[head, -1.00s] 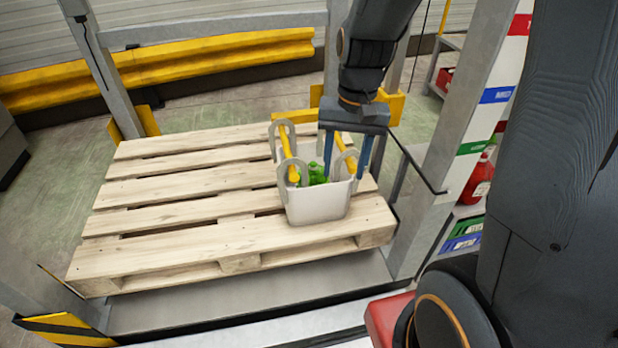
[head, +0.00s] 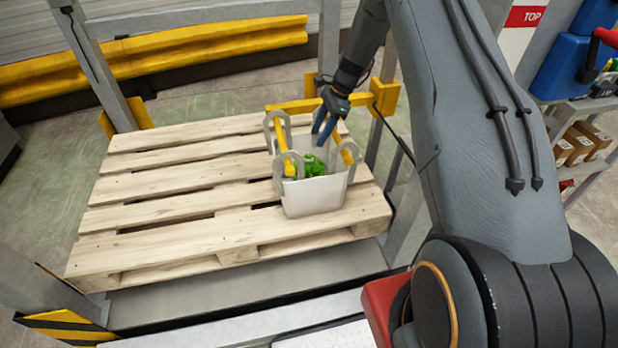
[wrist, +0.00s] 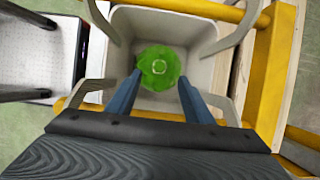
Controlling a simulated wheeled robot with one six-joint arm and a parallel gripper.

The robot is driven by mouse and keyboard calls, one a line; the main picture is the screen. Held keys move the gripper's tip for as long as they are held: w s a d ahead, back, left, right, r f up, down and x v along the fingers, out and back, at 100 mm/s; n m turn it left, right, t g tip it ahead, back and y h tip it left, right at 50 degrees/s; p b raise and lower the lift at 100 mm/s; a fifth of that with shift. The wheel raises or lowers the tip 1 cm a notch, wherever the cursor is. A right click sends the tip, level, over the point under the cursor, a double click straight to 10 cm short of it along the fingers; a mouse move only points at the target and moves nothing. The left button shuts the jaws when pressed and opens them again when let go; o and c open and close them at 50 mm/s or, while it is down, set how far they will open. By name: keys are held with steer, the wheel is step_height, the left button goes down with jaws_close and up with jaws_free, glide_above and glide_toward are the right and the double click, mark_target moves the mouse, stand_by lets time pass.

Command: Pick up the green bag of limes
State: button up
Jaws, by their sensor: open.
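In the wrist view the bag (wrist: 160,68) is a round green bundle on the floor of the bin (wrist: 200,38). My gripper (head: 322,134) is over the back part of the bin, its blue fingers pointing down toward the opening. In the wrist view the open fingers of my gripper (wrist: 160,85) stand either side of the bag's near edge, with nothing held between them. Whether they touch the bag cannot be told.
The wooden pallet (head: 160,195) is bare left of the bin. The bin's looped handles (head: 283,160) rise close beside my gripper. Yellow brackets (head: 384,97) and a grey rack post (head: 330,40) stand behind. Shelves with boxes (head: 580,145) are at the right.

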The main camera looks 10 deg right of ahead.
mark_target(309, 152)
steer(key=shift+p+x, duration=1.1)
steer(key=shift+x, duration=2.85)
steer(key=shift+c, duration=0.2)
jaws_close()
